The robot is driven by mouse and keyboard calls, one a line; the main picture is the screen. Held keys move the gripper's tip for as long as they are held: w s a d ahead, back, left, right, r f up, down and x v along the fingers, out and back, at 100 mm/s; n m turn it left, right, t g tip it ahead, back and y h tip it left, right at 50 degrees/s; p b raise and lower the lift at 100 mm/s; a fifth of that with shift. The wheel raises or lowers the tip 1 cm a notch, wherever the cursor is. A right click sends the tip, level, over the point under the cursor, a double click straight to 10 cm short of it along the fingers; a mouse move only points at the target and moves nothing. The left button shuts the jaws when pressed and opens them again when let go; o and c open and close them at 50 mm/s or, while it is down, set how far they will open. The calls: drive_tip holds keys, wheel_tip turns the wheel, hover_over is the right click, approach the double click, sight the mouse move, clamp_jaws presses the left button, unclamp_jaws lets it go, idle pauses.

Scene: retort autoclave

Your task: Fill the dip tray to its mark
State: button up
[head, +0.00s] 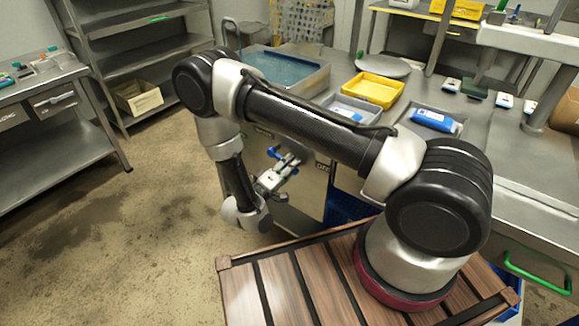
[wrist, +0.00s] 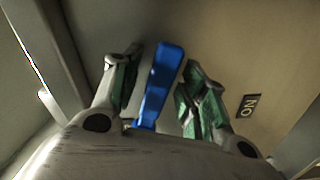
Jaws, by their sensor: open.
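A grey tray (head: 318,80) with bluish liquid stands on the steel counter at the back in the head view. It looks like the dip tray; I cannot make out its mark or level. A blue lever (head: 286,158) is low on the counter's front. My gripper (head: 272,181) is beside it, below the counter top. In the wrist view the blue lever (wrist: 156,82) stands between the two green-padded fingers of my gripper (wrist: 160,80). The fingers are open, with a gap visible on both sides of the lever.
A dark label (wrist: 249,106), with letters like ON or NO, is right of the lever. A yellow tray (head: 373,90), a grey tray with a blue item (head: 352,112) and a blue packet (head: 435,121) are on the counter. Floor (head: 150,210) to the left is clear.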

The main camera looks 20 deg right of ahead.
drive_tip(key=shift+w+d, duration=0.1)
clamp_jaws()
wheel_tip(320, 180, up, 3)
drive_tip(key=n, duration=0.4)
drive_tip(key=shift+d+f, duration=0.15)
drive_tip(key=shift+f, duration=0.05)
unclamp_jaws()
drive_tip(key=shift+s, duration=0.2)
drive_tip(key=v, duration=1.2)
